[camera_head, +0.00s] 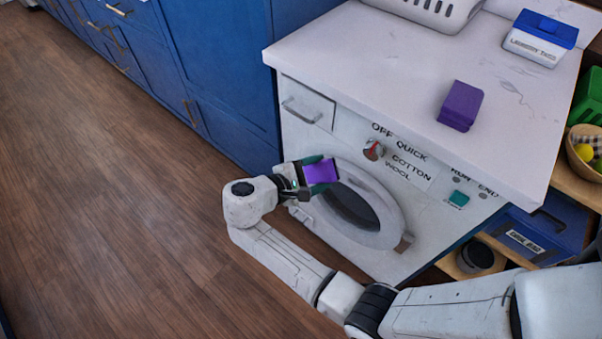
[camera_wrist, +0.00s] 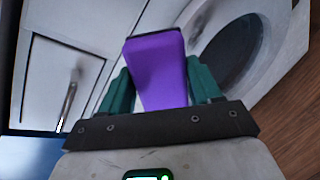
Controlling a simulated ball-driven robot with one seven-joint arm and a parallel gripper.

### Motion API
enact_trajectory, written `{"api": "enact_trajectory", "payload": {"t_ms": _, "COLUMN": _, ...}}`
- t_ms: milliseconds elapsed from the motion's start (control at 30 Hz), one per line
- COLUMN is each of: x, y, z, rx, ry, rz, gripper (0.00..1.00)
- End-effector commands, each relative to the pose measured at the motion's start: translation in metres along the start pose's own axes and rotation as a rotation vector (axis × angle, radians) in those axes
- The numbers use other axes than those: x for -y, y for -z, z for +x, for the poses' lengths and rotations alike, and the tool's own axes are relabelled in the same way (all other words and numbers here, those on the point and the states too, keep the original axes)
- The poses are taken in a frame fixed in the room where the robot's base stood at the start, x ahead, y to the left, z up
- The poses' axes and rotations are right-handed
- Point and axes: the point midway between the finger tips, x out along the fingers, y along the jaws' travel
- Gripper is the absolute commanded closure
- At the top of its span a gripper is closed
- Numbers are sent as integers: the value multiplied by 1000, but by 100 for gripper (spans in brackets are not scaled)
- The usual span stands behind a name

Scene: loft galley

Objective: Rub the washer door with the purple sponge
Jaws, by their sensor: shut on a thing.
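My gripper (camera_head: 312,173) is shut on a purple sponge (camera_head: 322,171) with a dark edge. In the wrist view the sponge (camera_wrist: 160,75) stands out between the two green fingers of my gripper (camera_wrist: 161,88). The washer door (camera_head: 393,215) is a round white ring with dark glass, closed on the washer's front. The sponge is at the upper left of the door in the head view; I cannot tell whether it touches. The door (camera_wrist: 199,37) also shows at the upper right of the wrist view. A second purple block (camera_head: 461,106) lies on the white worktop.
The washer has a detergent drawer (camera_head: 308,104), a red-marked knob (camera_head: 374,150) and a teal button (camera_head: 459,199). A laundry tabs box (camera_head: 540,42) and a white basket (camera_head: 428,8) stand on the worktop. Shelves with a blue bin (camera_head: 545,228) are at right. The wooden floor at left is clear.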

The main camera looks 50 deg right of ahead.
Motion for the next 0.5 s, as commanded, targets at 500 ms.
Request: {"api": "enact_trajectory", "payload": {"t_ms": 500, "x": 92, "y": 23, "z": 11, "rx": 97, "ry": -397, "rz": -35, "gripper": 61}}
